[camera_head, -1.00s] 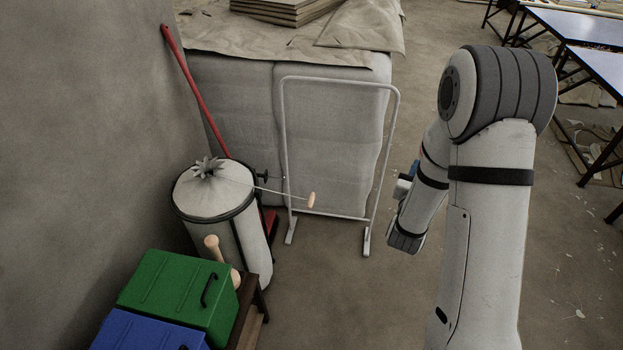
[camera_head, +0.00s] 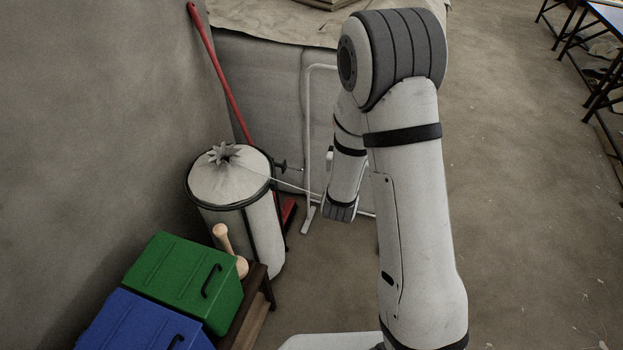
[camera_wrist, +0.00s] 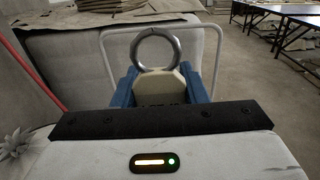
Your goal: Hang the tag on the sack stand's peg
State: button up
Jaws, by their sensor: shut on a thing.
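My gripper (camera_wrist: 160,88) has blue fingers shut on a cream tag (camera_wrist: 160,84) in the wrist view. The tag's metal ring (camera_wrist: 136,50) stands upright above the fingers. In the head view my arm hides the gripper and tag. The sack stand (camera_head: 247,203) with its pale, tied-top sack (camera_head: 228,180) stands at left, apart from my arm. A dark knob with a short thin rod (camera_head: 284,166) sticks out from the stand's right side. A longer thin rod (camera_head: 287,185) also runs right from the sack area; its end is hidden behind my wrist.
A white tubular frame (camera_head: 308,130) stands behind my arm, before a cloth-covered block (camera_head: 275,85). A red-handled tool (camera_head: 220,75) leans on the left wall. Green (camera_head: 180,270) and blue (camera_head: 135,325) boxes and a wooden object (camera_head: 224,238) are at front left. Right floor is largely clear.

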jog(key=shift+d, duration=0.35)
jog(key=shift+s, duration=0.1)
